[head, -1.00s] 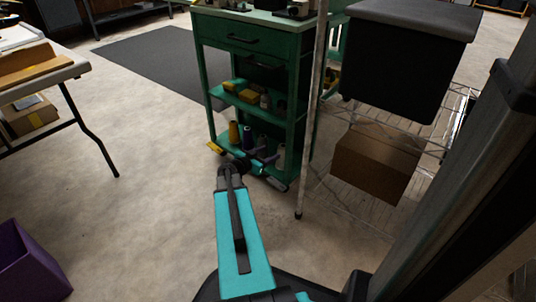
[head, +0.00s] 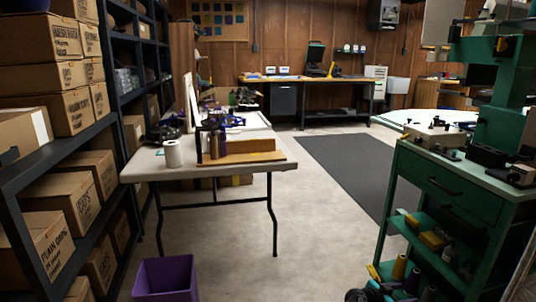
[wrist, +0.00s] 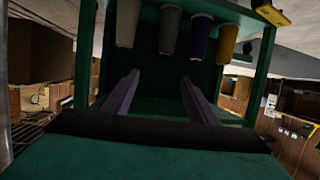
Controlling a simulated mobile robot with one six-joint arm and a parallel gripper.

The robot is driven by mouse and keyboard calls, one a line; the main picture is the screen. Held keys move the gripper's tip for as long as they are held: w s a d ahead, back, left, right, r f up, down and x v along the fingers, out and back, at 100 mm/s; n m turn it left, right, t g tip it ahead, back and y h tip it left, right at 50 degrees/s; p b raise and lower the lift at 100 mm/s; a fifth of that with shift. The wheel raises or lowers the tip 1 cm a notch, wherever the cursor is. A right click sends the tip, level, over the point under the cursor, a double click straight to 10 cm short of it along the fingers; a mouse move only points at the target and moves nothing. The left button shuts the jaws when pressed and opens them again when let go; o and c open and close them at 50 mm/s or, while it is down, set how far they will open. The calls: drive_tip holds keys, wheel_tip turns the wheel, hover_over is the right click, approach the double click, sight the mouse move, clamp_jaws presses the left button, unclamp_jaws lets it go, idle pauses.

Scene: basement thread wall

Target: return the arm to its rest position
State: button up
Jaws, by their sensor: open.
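My gripper (wrist: 160,77) shows in the wrist view as two long grey fingers set wide apart. It is open, with nothing between the fingers. The wrist picture is upside down. Beyond the fingers is the green cart (wrist: 258,72), with a row of thread cones: white (wrist: 128,22), grey (wrist: 170,30), purple (wrist: 200,38) and yellow (wrist: 228,42). A yellow piece (wrist: 270,13) lies near the top. The fingers appear apart from the cones. In the head view I cannot make out my gripper; the cart (head: 450,190) stands at the right edge.
A folding table (head: 140,173) with a wooden tray (head: 240,146) stands left of centre. A purple bin (head: 166,278) is on the floor below it. Shelves of boxes (head: 70,110) line the left. The floor (head: 320,235) and dark mat (head: 362,170) between table and cart are clear.

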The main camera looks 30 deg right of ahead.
drive_tip(key=w+a+r+n+t+y+p, duration=0.1)
drive_tip(key=w+a+r+n+p, duration=0.1)
drive_tip(key=w+a+p, duration=0.55)
drive_tip(key=w+a+r+n+t+y+p, duration=0.1)
drive_tip(key=w+a+r+y+p, duration=0.1)
drive_tip(key=a+p, duration=0.9)
drive_tip(key=s+a+r+n+y+p, duration=0.1)
drive_tip(key=s+a+n+y+p, duration=0.15)
drive_tip(key=a, duration=0.75)
drive_tip(key=s+a+n+y+p, duration=0.1)
drive_tip(key=a+p, duration=0.3)
drive_tip(key=a, duration=0.5)
drive_tip(key=s+a+r+n+g+y+p, duration=0.1)
drive_tip(key=s+a+n+g+y+p, duration=0.2)
drive_tip(key=s+a+n, duration=0.3)
drive_tip(key=s+a+r+n+g+y+p, duration=0.1)
drive_tip(key=s+a+n+g+y+p, duration=0.2)
drive_tip(key=s+a, duration=0.9)
drive_tip(key=shift+a+r+n+y+p, duration=0.2)
drive_tip(key=shift+a+n+y+p, duration=1.05)
drive_tip(key=shift+a, duration=2.2)
drive_tip(key=shift+n+h, duration=0.4)
drive_tip(key=shift+n, duration=0.2)
